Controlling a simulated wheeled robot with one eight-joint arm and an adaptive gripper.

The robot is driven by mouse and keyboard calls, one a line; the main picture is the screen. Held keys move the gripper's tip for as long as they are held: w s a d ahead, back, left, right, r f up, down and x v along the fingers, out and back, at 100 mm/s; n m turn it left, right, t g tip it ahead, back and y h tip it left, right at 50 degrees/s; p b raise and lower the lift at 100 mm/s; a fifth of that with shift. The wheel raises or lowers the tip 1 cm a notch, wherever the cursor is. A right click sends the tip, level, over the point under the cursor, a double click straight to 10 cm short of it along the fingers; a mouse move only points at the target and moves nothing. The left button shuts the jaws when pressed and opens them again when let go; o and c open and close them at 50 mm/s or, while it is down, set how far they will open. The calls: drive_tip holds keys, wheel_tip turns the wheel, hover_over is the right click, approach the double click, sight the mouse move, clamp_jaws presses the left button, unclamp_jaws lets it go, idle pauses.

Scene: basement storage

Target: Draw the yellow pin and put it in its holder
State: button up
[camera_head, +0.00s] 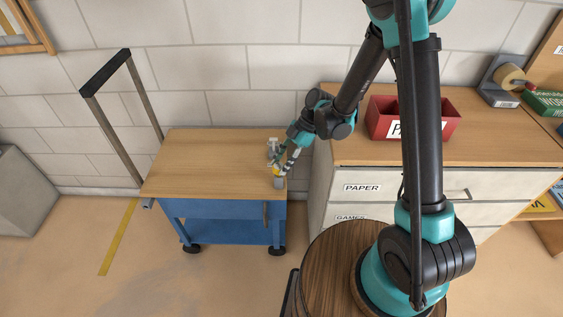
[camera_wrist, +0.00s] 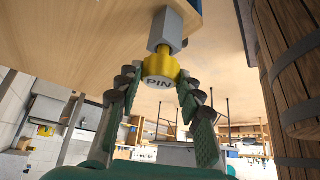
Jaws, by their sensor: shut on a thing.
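The yellow pin (camera_wrist: 160,66) has a round yellow knob with a grey end face marked "PIN". It sits between the fingertips of my gripper (camera_wrist: 159,82), which is shut on it. In the head view my gripper (camera_head: 279,168) is at the right edge of the cart top, where a bit of yellow shows. A small grey fixture (camera_head: 273,146) stands just behind it on the cart. I cannot tell which grey part is the holder.
The blue cart (camera_head: 185,150) has a clear wooden top and a tall handle (camera_head: 105,75) on its left. A drawer cabinet (camera_head: 480,150) stands close on the right, with a red bin (camera_head: 447,125) and a tape dispenser (camera_head: 500,82) on it.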

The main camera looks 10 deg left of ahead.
drive_tip(key=shift+f, duration=1.05)
drive_tip(key=o, duration=1.4)
wheel_tip(320, 180, up, 10)
idle(0.3)
